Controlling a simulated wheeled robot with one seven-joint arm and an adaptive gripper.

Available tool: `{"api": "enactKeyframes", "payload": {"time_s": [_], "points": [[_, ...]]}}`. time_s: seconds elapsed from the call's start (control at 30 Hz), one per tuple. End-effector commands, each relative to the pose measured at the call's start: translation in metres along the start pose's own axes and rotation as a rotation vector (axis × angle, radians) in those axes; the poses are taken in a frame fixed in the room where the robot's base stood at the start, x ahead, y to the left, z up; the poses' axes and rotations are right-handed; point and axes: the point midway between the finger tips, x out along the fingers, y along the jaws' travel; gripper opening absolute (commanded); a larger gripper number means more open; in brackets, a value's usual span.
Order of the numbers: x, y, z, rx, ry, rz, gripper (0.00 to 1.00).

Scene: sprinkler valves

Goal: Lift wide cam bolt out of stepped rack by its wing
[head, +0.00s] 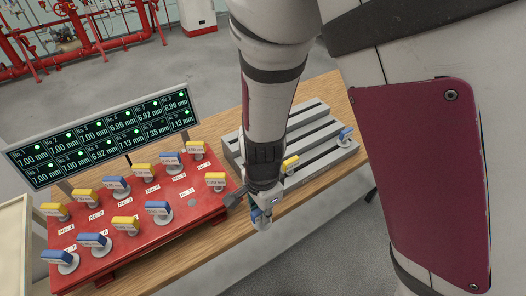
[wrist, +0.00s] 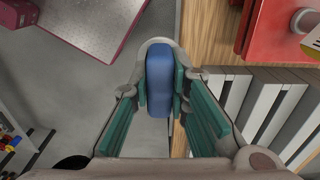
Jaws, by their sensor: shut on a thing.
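My gripper (wrist: 159,92) is shut on a blue wing (wrist: 158,72) in the wrist view, one green-padded finger on each side. A grey rounded rim shows around the wing's far end. In the head view my gripper (head: 260,205) points down, with the blue-and-grey held bolt (head: 261,218) at its tip, near the table's front edge. The grey stepped rack (head: 310,128) stands on the table behind and to the right, apart from the held bolt. A yellow-winged bolt (head: 290,162) and a blue-winged bolt (head: 345,134) sit at the rack's front. My arm hides the rack's left part.
A red valve block (head: 160,228) with several blue- and yellow-winged bolts stands left on the wooden table (head: 240,240). A display panel (head: 100,140) with green readings stands behind it. Open floor lies in front of the table. Red pipework (head: 75,30) is at the back.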

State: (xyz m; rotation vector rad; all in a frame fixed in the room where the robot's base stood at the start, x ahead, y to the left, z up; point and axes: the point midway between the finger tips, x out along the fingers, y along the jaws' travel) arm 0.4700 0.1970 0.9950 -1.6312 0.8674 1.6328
Motion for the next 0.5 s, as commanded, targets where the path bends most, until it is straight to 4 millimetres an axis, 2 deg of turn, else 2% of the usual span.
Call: {"api": "enactKeyframes", "payload": {"time_s": [0.5], "points": [[-0.025, 0.001, 0.001, 0.001, 0.0, -0.002, 0.0]]}}
